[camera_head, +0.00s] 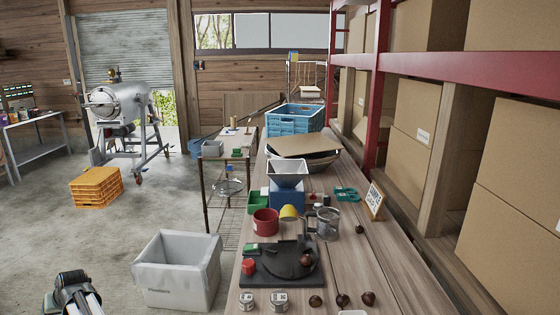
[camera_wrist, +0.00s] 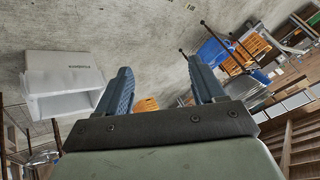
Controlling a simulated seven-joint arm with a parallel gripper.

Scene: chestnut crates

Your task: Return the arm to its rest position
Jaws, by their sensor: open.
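My gripper (camera_wrist: 158,85) points out over the concrete floor in the wrist view. Its two blue fingers stand wide apart with nothing between them. In the head view, a part of my arm (camera_head: 76,292) shows at the bottom left, left of the white crate and away from the workbench. The fingertips cannot be made out in that view.
A white crate (camera_head: 165,288) stands on the floor between my arm and the wooden workbench (camera_head: 385,265). The bench holds a black round device (camera_head: 285,262), a red pot (camera_head: 265,222), a glass jug (camera_head: 327,224) and several chestnuts. Orange crates (camera_head: 96,187) stand farther back. Open floor lies at left.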

